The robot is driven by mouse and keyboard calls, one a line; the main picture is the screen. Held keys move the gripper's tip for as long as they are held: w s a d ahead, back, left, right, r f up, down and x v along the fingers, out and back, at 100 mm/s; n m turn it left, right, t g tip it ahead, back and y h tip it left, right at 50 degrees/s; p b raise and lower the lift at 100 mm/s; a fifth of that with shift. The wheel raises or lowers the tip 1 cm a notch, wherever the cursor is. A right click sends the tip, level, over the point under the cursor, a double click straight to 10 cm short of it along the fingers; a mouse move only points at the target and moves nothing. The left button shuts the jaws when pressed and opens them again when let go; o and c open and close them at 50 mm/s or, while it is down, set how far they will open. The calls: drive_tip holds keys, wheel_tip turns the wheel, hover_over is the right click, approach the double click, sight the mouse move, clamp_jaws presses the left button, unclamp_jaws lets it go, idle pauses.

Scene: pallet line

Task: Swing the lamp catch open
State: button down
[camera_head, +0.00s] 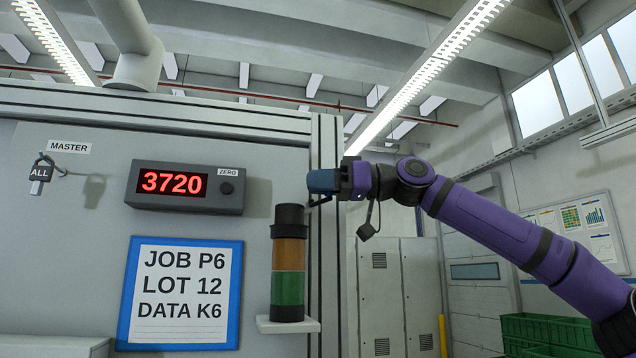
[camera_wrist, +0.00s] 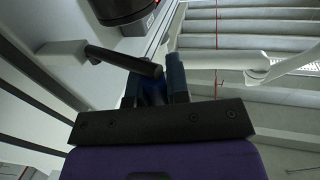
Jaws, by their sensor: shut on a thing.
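The lamp catch (camera_wrist: 118,58) is a dark round bar in the wrist view, running from a pale grey block to between my fingers. My gripper (camera_head: 325,182) has blue fingers and is shut on the bar's end, just above and right of the lamp in the head view; the fingers also show in the wrist view (camera_wrist: 156,86). The fingers mostly hide the catch in the head view. The lamp (camera_head: 288,262) has a black cap, an orange part and a green part, and stands upright on a small pale shelf. Its dark end shows at the top of the wrist view (camera_wrist: 122,8).
The panel's right edge post (camera_head: 327,260) is close to my gripper. Lockers and green crates (camera_head: 548,332) stand farther back.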

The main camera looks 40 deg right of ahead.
drive_tip(key=c, duration=1.1)
unclamp_jaws()
drive_tip(key=v, duration=1.1)
